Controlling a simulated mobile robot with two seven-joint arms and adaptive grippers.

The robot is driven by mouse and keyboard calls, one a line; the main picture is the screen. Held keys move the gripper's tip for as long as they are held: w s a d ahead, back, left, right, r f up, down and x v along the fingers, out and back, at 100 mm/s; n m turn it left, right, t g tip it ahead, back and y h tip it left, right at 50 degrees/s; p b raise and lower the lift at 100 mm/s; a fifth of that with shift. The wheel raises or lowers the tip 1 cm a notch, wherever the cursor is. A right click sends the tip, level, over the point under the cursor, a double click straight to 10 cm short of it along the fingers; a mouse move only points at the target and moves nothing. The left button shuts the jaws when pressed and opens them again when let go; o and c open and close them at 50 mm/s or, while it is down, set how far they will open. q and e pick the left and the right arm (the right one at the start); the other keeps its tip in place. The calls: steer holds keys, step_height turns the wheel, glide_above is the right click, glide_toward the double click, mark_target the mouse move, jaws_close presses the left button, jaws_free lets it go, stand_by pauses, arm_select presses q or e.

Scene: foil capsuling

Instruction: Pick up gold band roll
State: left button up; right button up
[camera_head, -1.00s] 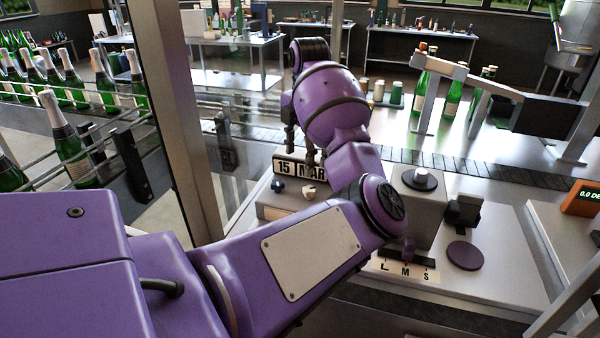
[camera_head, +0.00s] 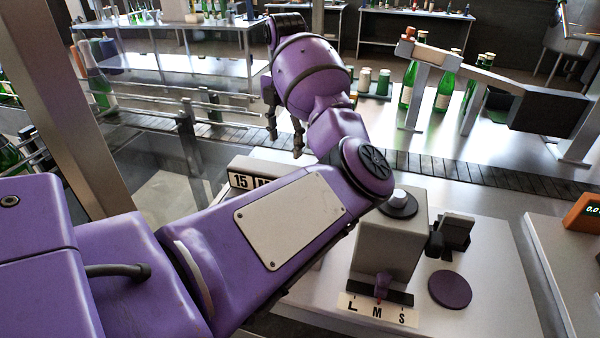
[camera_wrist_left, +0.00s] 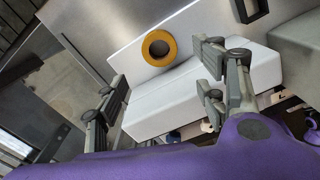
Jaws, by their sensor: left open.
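The gold band roll (camera_wrist_left: 159,48) is an orange-gold ring with a dark centre hole. In the left wrist view it rests on a white block (camera_wrist_left: 160,95), in the upper middle. I do not make it out in the head view, where my purple arm covers part of the bench. My left gripper (camera_head: 284,132) points down over the bench. In the left wrist view its fingers (camera_wrist_left: 163,72) are spread apart and empty, and the roll shows beyond the gap between them, apart from both. My right gripper is not in view.
A grey box with a round knob (camera_head: 397,203) stands right of my arm, with an L-M-S scale (camera_head: 377,310) and a purple disc (camera_head: 450,289) near it. A date sign (camera_head: 243,180) is partly behind my arm. A conveyor (camera_head: 490,178) runs behind.

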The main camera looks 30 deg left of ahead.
arm_select(q)
step_height(320, 180, down, 6)
steer(key=shift+s+f, duration=0.1)
steer(key=shift+f, duration=0.25)
steer(key=f, duration=0.5)
steer(key=shift+a+f+p, duration=0.1)
steer(key=shift+a+p, duration=0.2)
steer(key=c, duration=1.2)
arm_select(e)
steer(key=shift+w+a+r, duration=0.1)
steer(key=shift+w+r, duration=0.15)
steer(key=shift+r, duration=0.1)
arm_select(q)
steer(key=shift+r, duration=0.2)
